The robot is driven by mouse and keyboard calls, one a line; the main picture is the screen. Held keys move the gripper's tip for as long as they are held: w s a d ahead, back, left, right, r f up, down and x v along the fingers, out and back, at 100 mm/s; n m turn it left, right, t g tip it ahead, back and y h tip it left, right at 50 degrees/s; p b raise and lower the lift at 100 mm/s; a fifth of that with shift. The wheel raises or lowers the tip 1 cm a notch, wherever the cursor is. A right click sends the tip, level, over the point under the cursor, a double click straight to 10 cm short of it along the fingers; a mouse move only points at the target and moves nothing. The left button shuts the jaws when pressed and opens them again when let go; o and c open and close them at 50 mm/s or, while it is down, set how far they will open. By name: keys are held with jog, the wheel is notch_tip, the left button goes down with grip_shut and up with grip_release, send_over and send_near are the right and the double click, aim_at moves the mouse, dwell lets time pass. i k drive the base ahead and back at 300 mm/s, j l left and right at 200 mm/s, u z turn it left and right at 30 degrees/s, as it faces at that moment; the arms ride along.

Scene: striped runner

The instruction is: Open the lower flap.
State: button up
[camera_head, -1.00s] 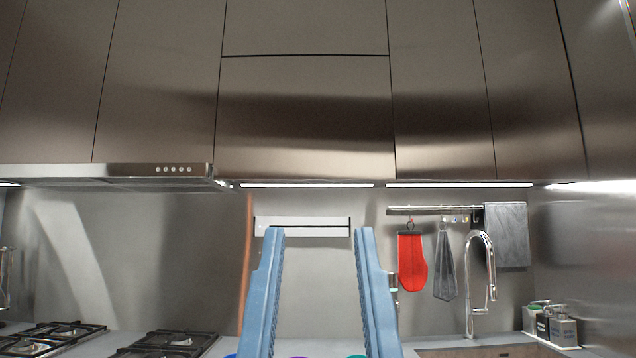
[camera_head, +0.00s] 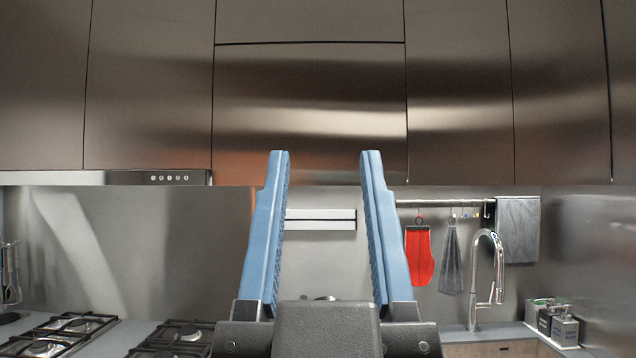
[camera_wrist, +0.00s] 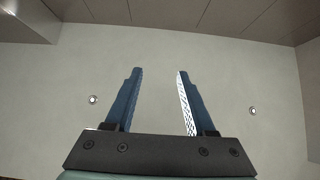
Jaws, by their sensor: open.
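The lower flap (camera_head: 309,105) is a wide brushed-metal cabinet front at the middle of the upper row in the head view. A dark seam parts it from a narrower panel above, and it looks shut. No handle shows on it. My gripper (camera_head: 320,155) has two blue fingers pointing up, set wide apart with nothing between them. The fingertips overlap the flap's lower edge in the picture; I cannot tell how far in front of it they are. In the wrist view my gripper (camera_wrist: 157,72) is open and empty against a pale ceiling.
Tall cabinet doors (camera_head: 458,90) flank the flap. A range hood (camera_head: 150,178) is at lower left above gas burners (camera_head: 75,325). A rail with a red mitt (camera_head: 419,256), a tap (camera_head: 497,270) and containers (camera_head: 560,325) are at right. A white wall bar (camera_head: 320,219) shows between my fingers.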

aim_at(324, 105)
jog(key=i+j, duration=0.15)
jog(key=i, duration=1.25)
jog(key=i+j, duration=0.1)
jog(key=i, duration=1.35)
